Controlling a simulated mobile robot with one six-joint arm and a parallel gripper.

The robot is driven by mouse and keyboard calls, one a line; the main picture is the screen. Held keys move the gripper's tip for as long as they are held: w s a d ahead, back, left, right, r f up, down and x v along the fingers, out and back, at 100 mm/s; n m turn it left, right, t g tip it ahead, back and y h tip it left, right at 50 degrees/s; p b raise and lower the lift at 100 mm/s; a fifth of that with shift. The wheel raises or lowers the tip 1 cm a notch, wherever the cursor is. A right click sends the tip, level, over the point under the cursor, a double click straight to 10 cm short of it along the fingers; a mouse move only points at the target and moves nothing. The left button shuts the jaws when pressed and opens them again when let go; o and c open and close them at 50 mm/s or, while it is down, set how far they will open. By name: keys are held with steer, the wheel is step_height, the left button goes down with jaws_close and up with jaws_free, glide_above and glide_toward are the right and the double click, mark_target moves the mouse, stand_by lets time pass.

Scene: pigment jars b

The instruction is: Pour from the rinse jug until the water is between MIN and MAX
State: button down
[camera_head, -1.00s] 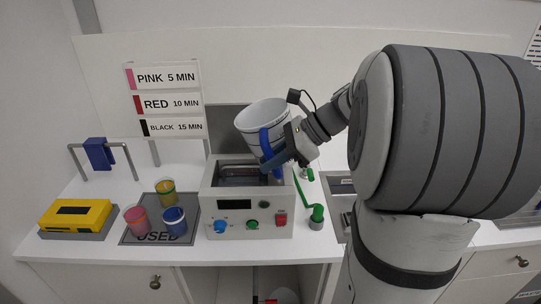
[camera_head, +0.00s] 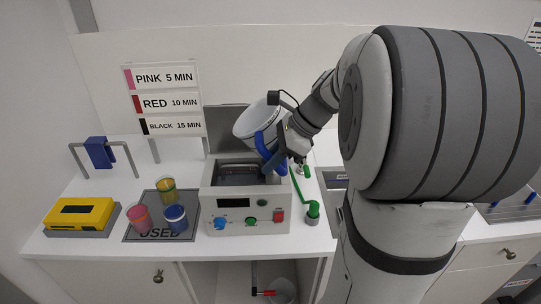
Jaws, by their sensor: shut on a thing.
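The rinse jug (camera_head: 253,122) is a light grey-white vessel with a dark rim line and a blue handle. It is tilted, mouth toward the upper left, above the back of the water bath (camera_head: 246,216). My gripper (camera_head: 272,158) is shut on its blue handle, at the right side of the jug. The water level and the MIN and MAX marks cannot be made out, and no stream of water is visible.
Pink, yellow and blue jars (camera_head: 175,217) stand on a grey USED mat (camera_head: 134,233) left of the bath. A yellow timer-like box (camera_head: 80,213) is farther left. A sign (camera_head: 162,100) stands behind.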

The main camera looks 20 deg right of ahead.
steer(key=shift+r+g+h+p, duration=0.2)
steer(key=shift+g+h+p, duration=0.2)
steer(key=shift+h+p, duration=0.9)
steer(key=shift+a+f+h+p, duration=0.1)
steer(key=shift+h+p, duration=0.2)
steer(key=shift+p, duration=0.4)
steer(key=shift+f, duration=0.15)
steer(key=shift+f+b, duration=0.1)
steer(key=shift+b, duration=0.3)
steer(key=shift+r+m+t+h+b, duration=0.2)
steer(key=shift+m+t+h+b, duration=1.05)
steer(key=shift+t+b, duration=0.8)
steer(key=shift+s+f+h+b, duration=0.1)
steer(key=shift+h+b, duration=0.25)
steer(key=shift+b, duration=0.25)
steer(key=shift+m+t+h+b, duration=0.45)
steer(key=shift+t+h+b, duration=0.2)
steer(key=shift+b, duration=0.35)
steer(key=shift+s+t+h+b, duration=0.1)
steer(key=shift+t+h+b, duration=0.3)
steer(key=shift+b, duration=0.95)
stand_by(0.5)
